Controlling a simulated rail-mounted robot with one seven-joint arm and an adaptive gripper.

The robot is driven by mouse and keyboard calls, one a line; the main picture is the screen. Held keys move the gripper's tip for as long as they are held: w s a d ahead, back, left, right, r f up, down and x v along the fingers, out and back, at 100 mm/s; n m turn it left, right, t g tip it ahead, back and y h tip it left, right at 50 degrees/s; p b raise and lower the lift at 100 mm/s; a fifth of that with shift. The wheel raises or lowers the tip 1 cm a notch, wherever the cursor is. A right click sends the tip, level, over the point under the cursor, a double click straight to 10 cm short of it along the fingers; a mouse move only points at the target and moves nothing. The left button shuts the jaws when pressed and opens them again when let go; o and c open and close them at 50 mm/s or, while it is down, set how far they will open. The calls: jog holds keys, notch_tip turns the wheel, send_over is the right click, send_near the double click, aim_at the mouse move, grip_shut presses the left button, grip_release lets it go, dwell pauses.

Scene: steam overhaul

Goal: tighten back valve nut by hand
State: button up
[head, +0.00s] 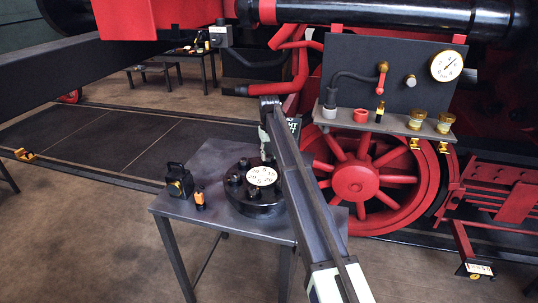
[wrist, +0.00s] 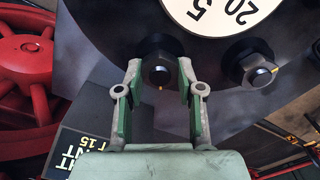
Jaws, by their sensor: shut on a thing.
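The round black valve cover (head: 256,206) lies on a grey metal table, with a white numbered dial (head: 262,176) in its middle and several dark nuts around it. My gripper (wrist: 158,82) points down at the cover's back edge and is shut on the back valve nut (wrist: 158,64), a dark nut with a small yellow mark. One finger is on each side of it. A second dark nut (wrist: 259,72) with a yellow mark stands to the right in the wrist view. In the head view my gripper (head: 266,152) is partly hidden behind my arm.
A black lantern-like box (head: 178,182) and a small orange-and-black item (head: 200,200) stand on the table (head: 168,208) at left. A dark card with pale lettering (wrist: 82,140) shows beside the gripper. A red wheel (head: 358,180) and a gauge panel (head: 350,75) stand behind.

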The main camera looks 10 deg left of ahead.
aim_at(269, 155)
jog(key=m, duration=0.6)
jog(key=shift+m, duration=0.3)
dwell(0.4)
jog(key=o, duration=1.2)
jog(key=shift+c, duration=0.2)
notch_tip(269, 155, up, 12)
